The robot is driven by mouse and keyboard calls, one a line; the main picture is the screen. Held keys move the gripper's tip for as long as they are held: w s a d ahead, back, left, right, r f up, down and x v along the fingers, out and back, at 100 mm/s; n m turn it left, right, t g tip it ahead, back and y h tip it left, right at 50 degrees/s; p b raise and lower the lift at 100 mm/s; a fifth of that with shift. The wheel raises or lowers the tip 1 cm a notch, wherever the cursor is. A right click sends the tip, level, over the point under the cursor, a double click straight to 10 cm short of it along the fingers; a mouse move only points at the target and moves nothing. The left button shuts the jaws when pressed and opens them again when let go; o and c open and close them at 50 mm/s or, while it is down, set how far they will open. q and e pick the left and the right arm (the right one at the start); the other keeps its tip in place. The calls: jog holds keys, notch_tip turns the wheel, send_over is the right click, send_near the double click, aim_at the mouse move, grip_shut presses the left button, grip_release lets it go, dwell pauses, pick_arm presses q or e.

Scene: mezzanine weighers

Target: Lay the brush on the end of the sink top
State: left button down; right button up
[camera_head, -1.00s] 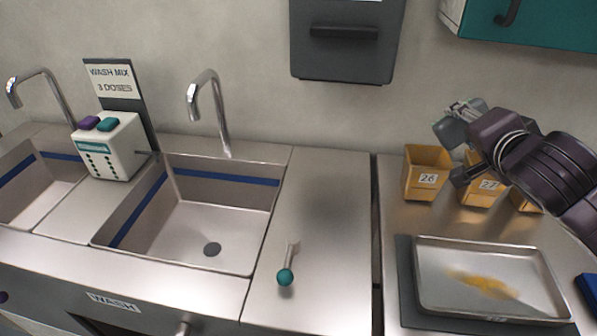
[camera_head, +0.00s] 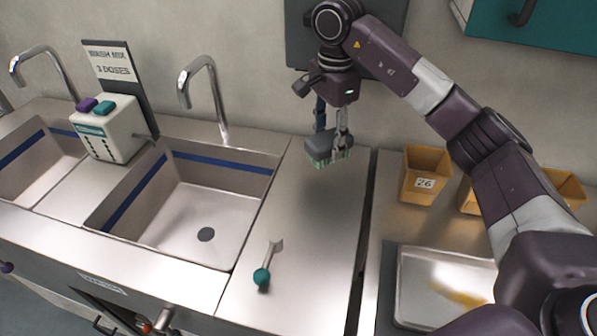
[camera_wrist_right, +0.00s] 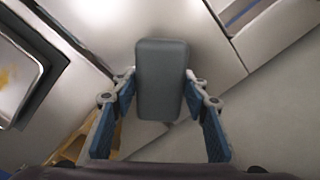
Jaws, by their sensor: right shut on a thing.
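The brush (camera_head: 326,150) has a dark grey back and green bristles that face down. My right gripper (camera_head: 331,128) is shut on it and holds it over the back of the sink top's right end (camera_head: 309,215). In the right wrist view the brush (camera_wrist_right: 161,80) shows as a grey rounded block between the two blue fingers of my right gripper (camera_wrist_right: 160,98). I cannot tell whether the bristles touch the steel. My left gripper is not in view.
A teal-knobbed lever (camera_head: 262,276) stands near the front of the sink top's end. The sink basin (camera_head: 190,225) is to its left. To the right, past a gap, are yellow bins (camera_head: 424,185) and a metal tray (camera_head: 415,285). The middle of the end is clear.

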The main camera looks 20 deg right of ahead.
jog(key=shift+a, duration=0.2)
notch_tip(320, 180, down, 9)
jog(key=shift+a+r+p, duration=0.1)
jog(key=shift+a+p, duration=0.05)
jog(key=shift+p, duration=1.1)
jog(key=shift+f, duration=0.55)
jog(key=o, duration=1.1)
